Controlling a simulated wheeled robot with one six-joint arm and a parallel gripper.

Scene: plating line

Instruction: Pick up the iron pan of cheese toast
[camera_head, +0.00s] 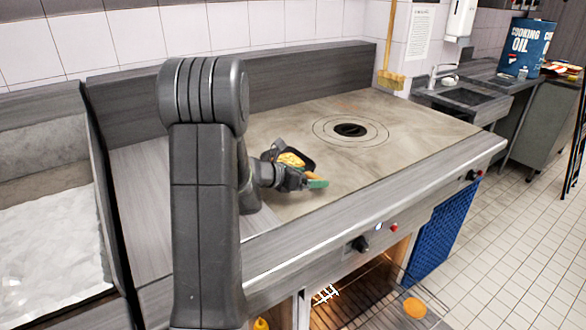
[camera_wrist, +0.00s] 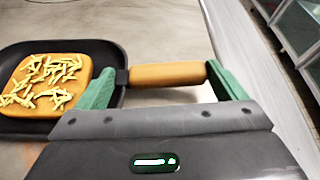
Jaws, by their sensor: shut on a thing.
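The iron pan (camera_wrist: 108,49) is black, with a slice of cheese toast (camera_wrist: 55,92) lying in it; the toast has yellow shreds on top. The pan's orange-brown handle (camera_wrist: 167,74) lies between the green fingers of my gripper (camera_wrist: 165,85), which is shut on it lengthwise in the wrist view. In the head view the pan (camera_head: 305,155) is at the left part of the cooktop, partly hidden by my gripper (camera_head: 312,181). I cannot tell whether the pan touches the surface.
The cooktop (camera_head: 420,125) is mostly clear, with a round burner (camera_head: 350,130) right of the pan. A walled bin of white ice-like material (camera_head: 50,250) is at left. A cooking oil container (camera_head: 525,48) and a sink (camera_head: 465,95) are at back right.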

